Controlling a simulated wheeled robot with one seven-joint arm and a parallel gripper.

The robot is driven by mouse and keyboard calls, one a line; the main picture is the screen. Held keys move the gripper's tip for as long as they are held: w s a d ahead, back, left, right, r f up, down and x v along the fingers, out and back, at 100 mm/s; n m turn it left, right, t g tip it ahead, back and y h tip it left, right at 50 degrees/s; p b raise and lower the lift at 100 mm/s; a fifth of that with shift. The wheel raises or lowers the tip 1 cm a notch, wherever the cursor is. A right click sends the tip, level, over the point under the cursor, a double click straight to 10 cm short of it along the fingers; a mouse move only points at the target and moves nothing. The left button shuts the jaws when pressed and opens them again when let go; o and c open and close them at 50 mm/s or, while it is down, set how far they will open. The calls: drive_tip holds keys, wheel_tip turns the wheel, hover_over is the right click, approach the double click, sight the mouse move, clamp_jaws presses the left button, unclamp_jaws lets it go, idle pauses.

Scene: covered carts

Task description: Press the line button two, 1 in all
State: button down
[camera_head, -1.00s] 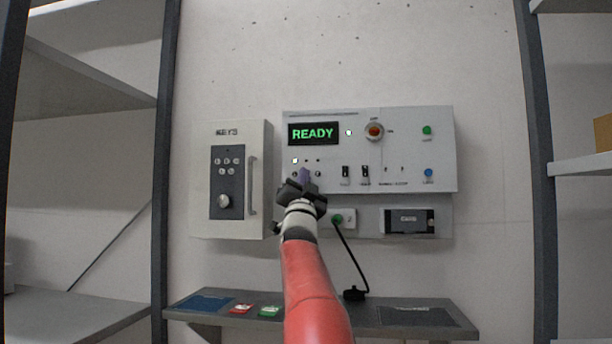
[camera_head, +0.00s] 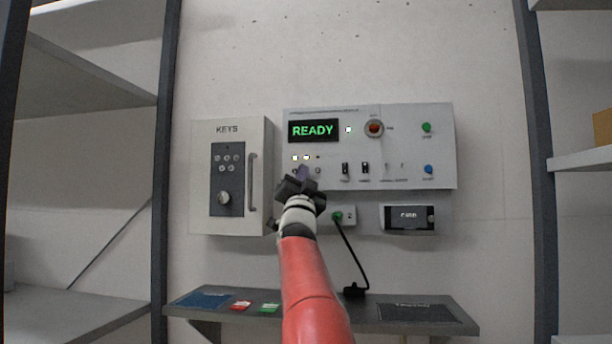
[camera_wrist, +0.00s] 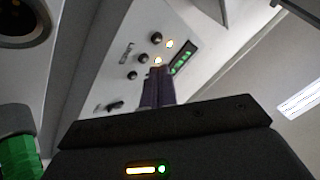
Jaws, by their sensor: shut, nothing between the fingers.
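The grey control panel (camera_head: 420,150) on the wall shows a lit green READY display (camera_head: 313,130). Below it is a row of small lamps; the left and middle lamps (camera_head: 307,158) are lit and the right one is dark. Under them is a row of line buttons. The middle button is hidden behind my fingers in the head view; in the wrist view the middle dark button (camera_wrist: 143,58) shows just beyond the fingertips. My gripper (camera_head: 304,172) is shut and empty, in front of this row. I cannot tell whether it touches.
Left of the panel is a KEYS box (camera_head: 261,140) with a handle. The panel also carries a red knob (camera_head: 374,128), switches, and green and blue buttons (camera_head: 428,169). Below are a plugged cable (camera_head: 352,260), a card device (camera_head: 409,217) and a shelf (camera_head: 330,312) with cards.

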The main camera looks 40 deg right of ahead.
drive_tip(key=shift+s+a+b, duration=1.6)
drive_tip(key=shift+a+b, duration=0.1)
drive_tip(key=shift+a, duration=0.15)
